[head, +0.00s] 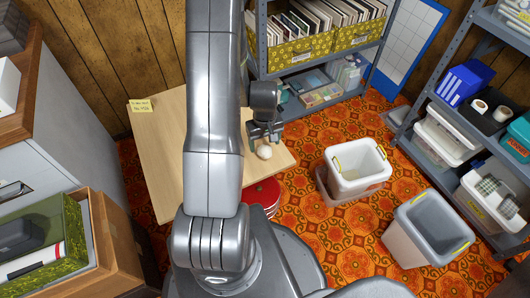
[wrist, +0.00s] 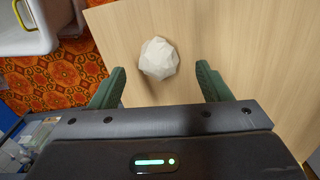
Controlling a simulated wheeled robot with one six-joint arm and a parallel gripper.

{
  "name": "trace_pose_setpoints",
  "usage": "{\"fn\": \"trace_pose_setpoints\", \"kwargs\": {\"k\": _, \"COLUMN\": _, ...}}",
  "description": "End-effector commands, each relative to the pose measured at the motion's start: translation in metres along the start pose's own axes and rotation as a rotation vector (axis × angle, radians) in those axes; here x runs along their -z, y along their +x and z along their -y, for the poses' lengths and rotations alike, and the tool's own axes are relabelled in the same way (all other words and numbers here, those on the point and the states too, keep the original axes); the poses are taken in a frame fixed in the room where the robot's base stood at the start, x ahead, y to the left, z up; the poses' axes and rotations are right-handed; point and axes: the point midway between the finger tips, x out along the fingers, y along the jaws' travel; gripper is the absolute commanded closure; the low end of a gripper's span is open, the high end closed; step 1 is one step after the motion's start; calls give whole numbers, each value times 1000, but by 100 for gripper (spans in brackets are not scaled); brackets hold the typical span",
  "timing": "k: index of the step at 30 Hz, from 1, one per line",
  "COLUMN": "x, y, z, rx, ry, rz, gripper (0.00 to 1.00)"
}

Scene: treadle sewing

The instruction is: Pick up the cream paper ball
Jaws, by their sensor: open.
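The cream paper ball (head: 264,152) rests on the pale wooden table (head: 160,160), near its right corner, in the head view. In the wrist view the faceted ball (wrist: 158,59) lies on the wood (wrist: 240,40), ahead of my fingertips and roughly centred between them. My gripper (head: 264,135) is just behind the ball in the head view. In the wrist view my gripper (wrist: 160,78) has its two green fingers spread wide, with nothing between them that I can see touching. Whether the fingertips are at the ball's height is hard to tell.
A white bin with yellow handles (head: 356,168) stands on the orange patterned carpet (head: 335,235) right of the table. A grey bin (head: 428,228) stands farther right. A yellow note (head: 141,106) lies on the table's far left corner. A red round object (head: 262,194) sits beside the table. Shelves (head: 318,75) stand behind.

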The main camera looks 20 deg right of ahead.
Motion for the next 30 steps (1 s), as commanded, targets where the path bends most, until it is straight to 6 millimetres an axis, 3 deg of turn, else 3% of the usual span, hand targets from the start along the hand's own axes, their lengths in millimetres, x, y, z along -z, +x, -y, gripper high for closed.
{"fn": "trace_pose_setpoints", "kwargs": {"k": 9, "x": 3, "y": 46, "z": -2, "rx": 1, "ry": 0, "rz": 3, "gripper": 29}}
{"fn": "trace_pose_setpoints", "kwargs": {"k": 17, "x": 4, "y": 48, "z": -2, "rx": 0, "ry": 0, "rz": 0, "gripper": 29}}
{"fn": "trace_pose_setpoints", "kwargs": {"k": 24, "x": 4, "y": 48, "z": -2, "rx": 0, "ry": 0, "rz": 0, "gripper": 74}}
{"fn": "trace_pose_setpoints", "kwargs": {"k": 30, "x": 4, "y": 48, "z": -2, "rx": 0, "ry": 0, "rz": 0, "gripper": 76}}
